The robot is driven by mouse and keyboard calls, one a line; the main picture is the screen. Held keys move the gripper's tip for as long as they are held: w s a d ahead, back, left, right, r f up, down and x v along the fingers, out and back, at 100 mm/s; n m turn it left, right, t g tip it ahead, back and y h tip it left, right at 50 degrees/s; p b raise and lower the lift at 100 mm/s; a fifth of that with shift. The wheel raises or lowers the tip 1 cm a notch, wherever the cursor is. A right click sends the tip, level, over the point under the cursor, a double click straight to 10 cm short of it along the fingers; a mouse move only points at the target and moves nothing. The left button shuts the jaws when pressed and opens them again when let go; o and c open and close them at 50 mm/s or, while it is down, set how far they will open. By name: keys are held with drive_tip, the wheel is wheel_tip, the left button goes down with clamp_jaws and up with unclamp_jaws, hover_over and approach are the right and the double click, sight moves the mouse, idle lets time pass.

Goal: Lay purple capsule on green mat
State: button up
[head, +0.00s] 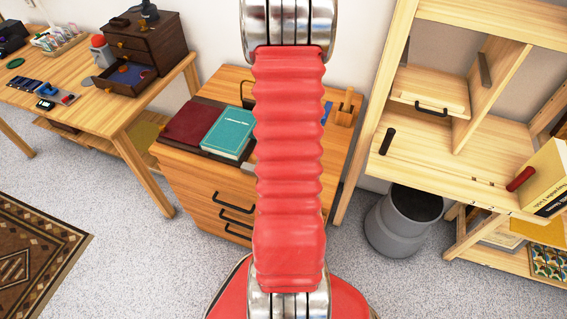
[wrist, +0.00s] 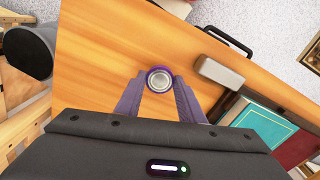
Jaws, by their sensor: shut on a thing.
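The purple capsule (wrist: 158,79) shows end-on in the wrist view, as a purple ring around a pale metallic end. It sits between the two fingertips of my gripper (wrist: 159,88), which is shut on it. The wooden top of the drawer cabinet (wrist: 105,70) lies beyond it; I cannot tell the height between them. In the head view my red arm hides the gripper and capsule. A small flat dark green oval (head: 15,63) lies on the left wooden table; it may be the green mat, but it is too small to be sure.
A teal book (head: 228,133) and dark red book (head: 195,122) lie on the cabinet (head: 195,180). A beige block (wrist: 220,72) is near the capsule in the wrist view. A grey bin (head: 395,230) stands right of the cabinet, under a wooden shelf unit (head: 420,150).

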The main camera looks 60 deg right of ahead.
drive_tip(key=shift+f, duration=1)
drive_tip(key=shift+f, duration=0.1)
drive_tip(key=o, duration=1.1)
wheel_tip(320, 180, up, 12)
drive_tip(key=shift+r, duration=0.15)
